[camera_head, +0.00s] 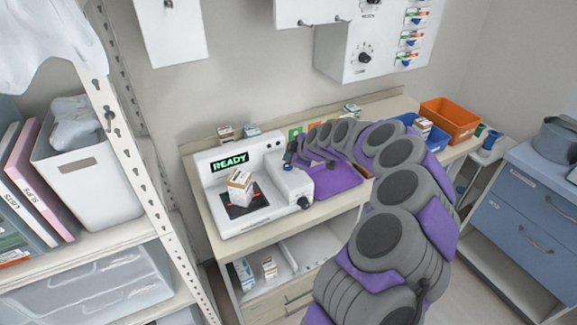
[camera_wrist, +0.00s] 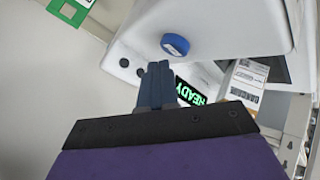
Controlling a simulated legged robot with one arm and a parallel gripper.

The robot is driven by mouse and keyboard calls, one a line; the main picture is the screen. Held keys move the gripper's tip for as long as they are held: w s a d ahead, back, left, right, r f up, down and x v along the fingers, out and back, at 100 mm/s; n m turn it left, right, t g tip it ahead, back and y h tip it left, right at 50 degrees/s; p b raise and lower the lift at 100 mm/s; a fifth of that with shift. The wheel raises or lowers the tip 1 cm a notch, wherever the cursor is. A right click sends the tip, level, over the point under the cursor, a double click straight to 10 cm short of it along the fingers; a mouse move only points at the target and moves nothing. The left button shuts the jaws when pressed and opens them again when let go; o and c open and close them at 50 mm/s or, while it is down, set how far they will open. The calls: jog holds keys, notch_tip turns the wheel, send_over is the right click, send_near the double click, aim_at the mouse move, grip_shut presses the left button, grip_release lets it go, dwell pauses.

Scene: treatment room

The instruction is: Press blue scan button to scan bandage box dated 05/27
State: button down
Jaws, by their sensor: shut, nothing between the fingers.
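The white scanner (camera_head: 236,206) stands on the counter, and its screen (camera_head: 231,158) reads READY in green. A white and brown box (camera_head: 240,184) with a printed label rests tilted on its black scan plate, red light beside it; its date is unreadable. The box also shows in the wrist view (camera_wrist: 247,80). The round blue button (camera_wrist: 175,44) sits on a white part of the scanner. My gripper (camera_wrist: 158,68) is shut and empty, its fingertips apart from the button in the picture. In the head view my gripper (camera_head: 290,152) is over the scanner's right side.
A purple tray (camera_head: 338,178) lies right of the scanner. A blue bin (camera_head: 436,138) and an orange bin (camera_head: 452,118) stand farther right. Small boxes (camera_head: 226,132) stand behind the scanner. A metal shelf (camera_head: 125,150) stands close on the left.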

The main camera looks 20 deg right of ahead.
aim_at(289, 167)
jog(key=shift+a, duration=0.15)
dwell(0.5)
jog(key=shift+f+b, duration=0.75)
jog(key=shift+b, duration=0.45)
dwell(0.6)
jog(key=shift+r, duration=0.85)
jog(key=shift+r, duration=2.5)
